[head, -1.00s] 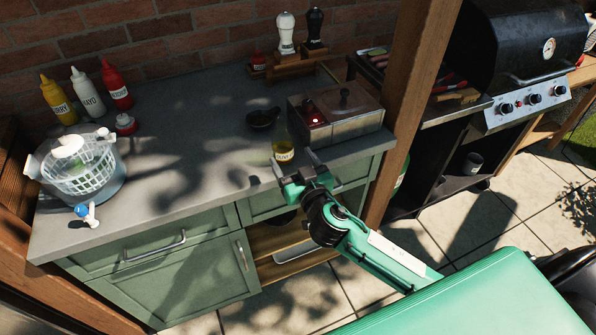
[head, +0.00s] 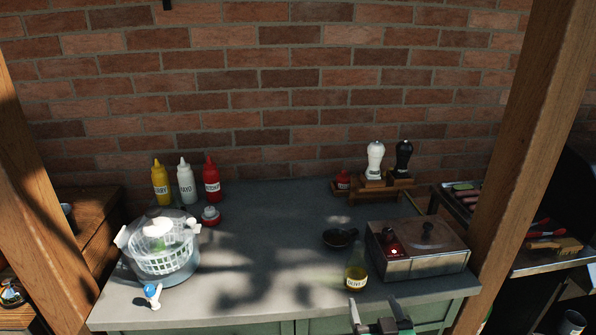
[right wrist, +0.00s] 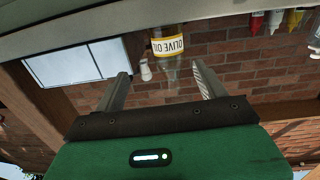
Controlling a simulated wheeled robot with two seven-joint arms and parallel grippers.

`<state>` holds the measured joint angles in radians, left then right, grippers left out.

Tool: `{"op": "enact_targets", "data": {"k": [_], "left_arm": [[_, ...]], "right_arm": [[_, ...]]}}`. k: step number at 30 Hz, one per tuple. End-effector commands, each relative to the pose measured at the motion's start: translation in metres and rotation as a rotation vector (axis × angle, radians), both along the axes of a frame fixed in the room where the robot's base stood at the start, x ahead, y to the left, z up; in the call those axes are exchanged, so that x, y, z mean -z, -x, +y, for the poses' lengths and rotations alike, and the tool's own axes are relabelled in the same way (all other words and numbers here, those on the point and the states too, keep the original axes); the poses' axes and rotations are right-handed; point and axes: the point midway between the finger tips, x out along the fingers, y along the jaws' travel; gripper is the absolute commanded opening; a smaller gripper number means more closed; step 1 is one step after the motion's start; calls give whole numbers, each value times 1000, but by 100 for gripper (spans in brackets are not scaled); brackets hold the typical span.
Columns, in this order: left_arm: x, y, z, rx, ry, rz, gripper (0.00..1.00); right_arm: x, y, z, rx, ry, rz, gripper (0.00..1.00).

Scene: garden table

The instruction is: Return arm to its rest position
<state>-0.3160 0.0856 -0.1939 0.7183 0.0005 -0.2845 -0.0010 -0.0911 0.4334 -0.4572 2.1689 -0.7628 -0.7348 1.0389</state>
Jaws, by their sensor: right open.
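My right gripper (head: 376,312) is at the bottom of the head view, in front of the counter's front edge. Its two fingers are apart with nothing between them. In the right wrist view my right gripper (right wrist: 160,88) is open, and the picture is turned upside down. The olive oil bottle (head: 356,279) stands upright near the counter's front edge, just beyond the fingers. It also shows in the right wrist view (right wrist: 168,46), beyond the fingertips and apart from them. Most of my right arm is out of the head view. My left gripper is not in view.
The grey counter (head: 270,250) holds a salad spinner (head: 163,252), sauce bottles (head: 186,182), a small dark pan (head: 340,238) and a metal box (head: 417,252). Two mills (head: 375,158) stand on a wooden rack. Wooden posts (head: 528,130) flank the counter; the middle is clear.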

Motion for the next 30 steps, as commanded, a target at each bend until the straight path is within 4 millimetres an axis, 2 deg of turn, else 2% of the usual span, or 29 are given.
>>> {"op": "enact_targets", "data": {"k": [5,6,10,15,23,30], "left_arm": [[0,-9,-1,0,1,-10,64],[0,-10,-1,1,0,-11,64],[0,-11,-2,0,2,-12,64],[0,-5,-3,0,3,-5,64],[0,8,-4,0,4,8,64],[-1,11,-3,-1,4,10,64]], "right_arm": [[52,54,-27,135,15,320,73],[66,72,-32,151,25,417,73],[100,126,-38,136,59,683,73],[124,185,-36,51,88,931,73],[137,264,-24,-143,111,1204,73],[194,245,-22,-142,118,1217,73]]}}
